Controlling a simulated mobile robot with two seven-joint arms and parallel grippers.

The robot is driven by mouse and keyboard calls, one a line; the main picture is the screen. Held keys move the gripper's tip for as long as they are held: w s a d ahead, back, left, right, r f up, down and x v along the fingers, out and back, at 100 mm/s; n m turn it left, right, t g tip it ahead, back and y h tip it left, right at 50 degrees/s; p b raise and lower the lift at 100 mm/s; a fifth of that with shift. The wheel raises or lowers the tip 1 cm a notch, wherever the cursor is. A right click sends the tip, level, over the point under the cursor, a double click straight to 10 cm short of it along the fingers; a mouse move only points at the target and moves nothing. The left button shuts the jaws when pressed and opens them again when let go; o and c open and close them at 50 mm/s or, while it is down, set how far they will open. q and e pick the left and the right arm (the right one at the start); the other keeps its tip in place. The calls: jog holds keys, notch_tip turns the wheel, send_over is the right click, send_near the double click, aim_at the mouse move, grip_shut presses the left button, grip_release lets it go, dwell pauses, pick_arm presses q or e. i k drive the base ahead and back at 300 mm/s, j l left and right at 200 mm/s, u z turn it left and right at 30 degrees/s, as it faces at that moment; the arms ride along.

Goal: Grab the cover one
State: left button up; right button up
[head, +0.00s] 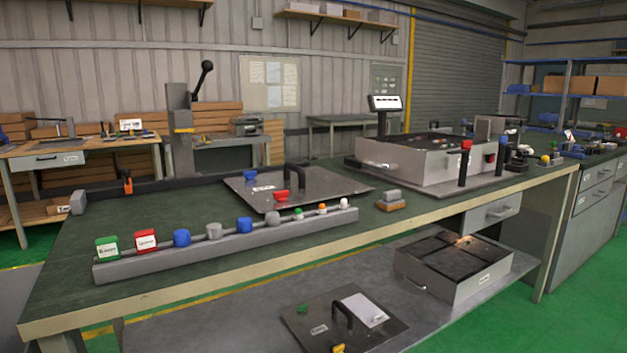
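Two flat dark plates with black arched handles look like covers; I cannot read which is cover one. One plate (333,188) lies flat on the green workbench top, with its handle (294,174) upright and a red knob-like piece (281,195) and a small white label on it. The other plate (375,335) is on the lower shelf at the bottom of the view, with its own handle, a larger white label, and small green and yellow pieces. Neither of my grippers shows in the head view.
A grey rail (217,249) with several colored knobs and two cards runs along the bench front. A metal box unit (410,167) stands on the right of the bench. An open-topped box (468,290) sits on the lower shelf. A lever press (181,125) stands behind.

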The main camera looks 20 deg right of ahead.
aim_at(312, 183)
jog(key=i+l+z, duration=0.25)
jog(key=i+l, duration=0.3)
jog(key=l, duration=0.15)
jog(key=i+l+z, duration=0.3)
jog(key=i+l, duration=0.3)
